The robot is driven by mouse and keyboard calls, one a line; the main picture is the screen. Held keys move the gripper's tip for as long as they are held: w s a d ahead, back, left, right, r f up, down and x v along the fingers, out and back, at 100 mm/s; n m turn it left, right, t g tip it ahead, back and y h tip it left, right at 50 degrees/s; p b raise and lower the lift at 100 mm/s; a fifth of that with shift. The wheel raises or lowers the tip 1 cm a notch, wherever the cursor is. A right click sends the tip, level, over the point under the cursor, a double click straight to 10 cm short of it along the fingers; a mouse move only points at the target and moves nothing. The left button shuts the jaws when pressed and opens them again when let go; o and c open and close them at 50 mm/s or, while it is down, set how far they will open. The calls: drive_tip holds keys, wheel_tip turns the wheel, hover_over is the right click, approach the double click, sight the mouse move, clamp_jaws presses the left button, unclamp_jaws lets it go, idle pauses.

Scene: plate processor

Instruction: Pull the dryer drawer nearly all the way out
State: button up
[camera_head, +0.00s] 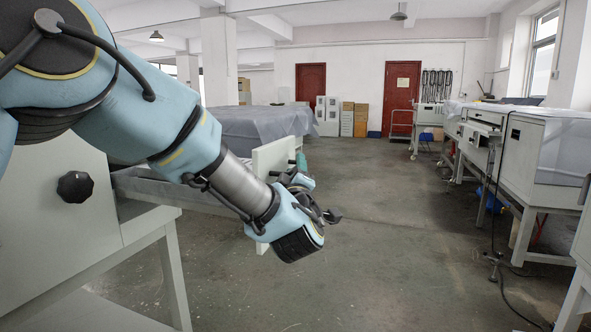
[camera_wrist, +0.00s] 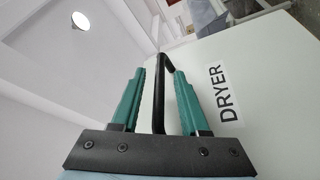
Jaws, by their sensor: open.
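The dryer drawer's pale front panel (camera_head: 272,160) stands well away from the pale cabinet (camera_head: 45,215) at the left in the head view. A grey metal drawer wall (camera_head: 150,187) shows between them, so the drawer is out some way. In the wrist view the panel (camera_wrist: 265,110) carries a DRYER label (camera_wrist: 229,93) and a black bar handle (camera_wrist: 159,112). My gripper (camera_wrist: 159,78) has green fingers on both sides of the handle, open, with a gap visible on each side. In the head view my arm hides part of the drawer and the fingers' hold.
A black knob (camera_head: 75,186) is on the cabinet front. A cloth-covered table (camera_head: 250,125) stands behind the drawer. Machines on legs (camera_head: 535,150) line the right side. The grey floor (camera_head: 400,250) in the middle is clear.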

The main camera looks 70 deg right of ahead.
drive_tip(key=b+v, duration=0.1)
drive_tip(key=v, duration=1)
idle(0.4)
